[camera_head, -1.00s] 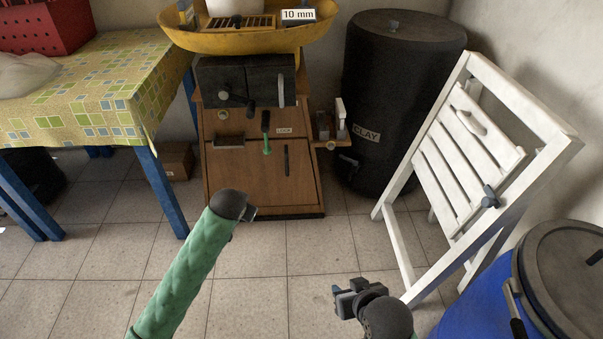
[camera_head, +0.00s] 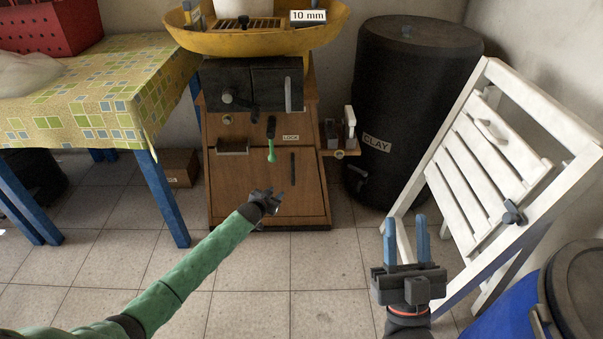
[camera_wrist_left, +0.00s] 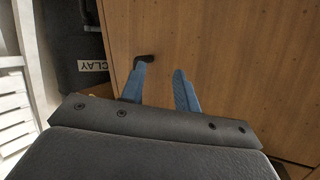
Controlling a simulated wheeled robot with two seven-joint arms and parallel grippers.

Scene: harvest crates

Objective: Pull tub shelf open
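The wooden cabinet (camera_head: 255,187) under the yellow basin (camera_head: 262,40) stands ahead, with a dark upright bar handle (camera_head: 293,163) on its front. A small shelf (camera_head: 342,153) with grey and white pieces on it sticks out at the cabinet's right side; I cannot tell if it is the tub shelf. My left gripper (camera_head: 270,194) is in front of the cabinet's lower front. In the left wrist view its blue fingers (camera_wrist_left: 163,77) are apart and empty, with a dark handle end (camera_wrist_left: 148,58) by one fingertip; contact is unclear. My right gripper (camera_head: 404,222) is open and empty.
A black CLAY barrel (camera_head: 410,95) stands right of the cabinet. A white folding chair (camera_head: 490,160) and a blue drum (camera_head: 520,305) are further right. A table with a patterned cloth (camera_head: 95,95) is at the left.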

